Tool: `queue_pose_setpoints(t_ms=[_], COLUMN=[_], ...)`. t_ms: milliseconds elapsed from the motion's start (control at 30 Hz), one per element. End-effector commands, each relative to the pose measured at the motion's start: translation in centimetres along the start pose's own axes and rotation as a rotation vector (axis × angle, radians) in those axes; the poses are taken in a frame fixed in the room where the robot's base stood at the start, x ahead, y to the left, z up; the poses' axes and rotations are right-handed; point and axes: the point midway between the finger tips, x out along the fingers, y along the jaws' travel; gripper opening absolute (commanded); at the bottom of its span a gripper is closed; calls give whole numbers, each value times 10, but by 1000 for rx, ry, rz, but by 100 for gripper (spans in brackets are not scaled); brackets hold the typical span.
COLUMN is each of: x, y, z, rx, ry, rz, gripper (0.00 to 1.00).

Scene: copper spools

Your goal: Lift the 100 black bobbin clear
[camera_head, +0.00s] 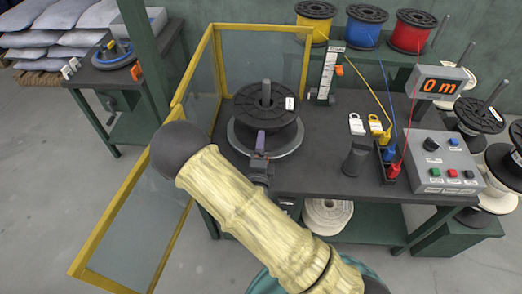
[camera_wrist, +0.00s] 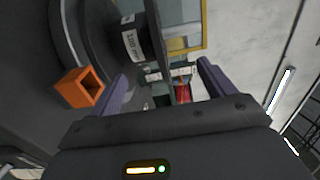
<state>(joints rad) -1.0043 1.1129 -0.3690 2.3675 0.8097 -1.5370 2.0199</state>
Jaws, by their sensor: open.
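The black bobbin (camera_head: 268,116) sits upright on a round grey metal plate (camera_head: 238,140) on the dark bench, with a spindle rising through its middle. A white label is on its upper flange. In the wrist view, part of the black bobbin (camera_wrist: 108,38) fills the upper left, with a label reading 100. My gripper (camera_head: 260,145) is at the near side of the bobbin, with a purple finger in front of it. In the wrist view, my gripper (camera_wrist: 163,80) has its two purple fingers wide apart. Whether a finger touches the bobbin cannot be told.
A yellow-framed clear guard (camera_head: 190,80) stands open left of the bobbin. An orange square piece (camera_wrist: 80,88) is close to one finger. A vertical scale (camera_head: 328,72), a display (camera_head: 440,86) and a control box (camera_head: 434,160) stand to the right. Yellow, blue and red spools sit behind.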

Motion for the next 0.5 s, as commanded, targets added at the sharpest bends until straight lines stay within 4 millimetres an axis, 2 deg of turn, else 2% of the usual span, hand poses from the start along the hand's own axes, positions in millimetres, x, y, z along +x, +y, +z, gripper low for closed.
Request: queue_pose_setpoints(t_ms=[267, 500], x=[4, 27], y=[0, -2], z=[0, 0], rx=[-1, -2], ry=[2, 0], rz=[3, 2], gripper=[82, 82])
